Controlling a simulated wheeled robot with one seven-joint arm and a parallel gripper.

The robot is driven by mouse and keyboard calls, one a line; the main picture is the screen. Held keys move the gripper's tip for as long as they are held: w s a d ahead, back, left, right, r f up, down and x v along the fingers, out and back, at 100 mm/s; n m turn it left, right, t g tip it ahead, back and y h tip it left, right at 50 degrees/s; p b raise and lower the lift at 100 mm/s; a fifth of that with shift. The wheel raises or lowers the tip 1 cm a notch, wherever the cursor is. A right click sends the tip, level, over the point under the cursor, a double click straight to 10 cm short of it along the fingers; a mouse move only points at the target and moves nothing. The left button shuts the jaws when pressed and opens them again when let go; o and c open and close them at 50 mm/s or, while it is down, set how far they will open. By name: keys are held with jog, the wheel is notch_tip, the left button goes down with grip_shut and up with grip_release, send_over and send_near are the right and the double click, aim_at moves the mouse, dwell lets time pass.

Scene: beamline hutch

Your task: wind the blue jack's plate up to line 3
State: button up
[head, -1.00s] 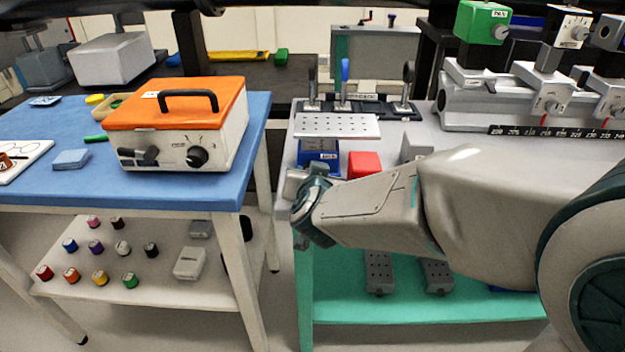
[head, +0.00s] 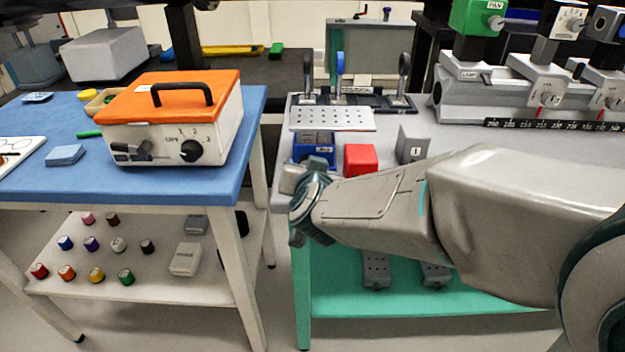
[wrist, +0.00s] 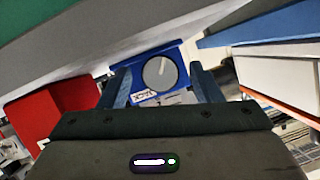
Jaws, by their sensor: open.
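The blue jack (head: 316,161) stands near the front left corner of the grey bench, with its pale perforated plate (head: 332,118) level above it. Its scale lines are too small to read. In the wrist view, the jack's blue face (wrist: 137,75) carries a round grey knob (wrist: 160,72) with a pale mark and a label reading JACK. My gripper (head: 291,180) is at the bench's front edge, just in front of the jack. In the wrist view my gripper (wrist: 162,84) is open and empty, its fingers to either side of the knob's line; contact cannot be told.
A red block (head: 360,160) stands close right of the jack, with a grey block (head: 412,145) beyond it. Upright handles (head: 340,75) stand behind the plate. A blue table (head: 232,165) with an orange-lidded box (head: 170,120) is at left, across a narrow gap.

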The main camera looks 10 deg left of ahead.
jog(key=p+v, duration=0.4)
jog(key=v, duration=0.8)
jog(key=shift+s, duration=0.25)
jog(key=shift+d, duration=0.1)
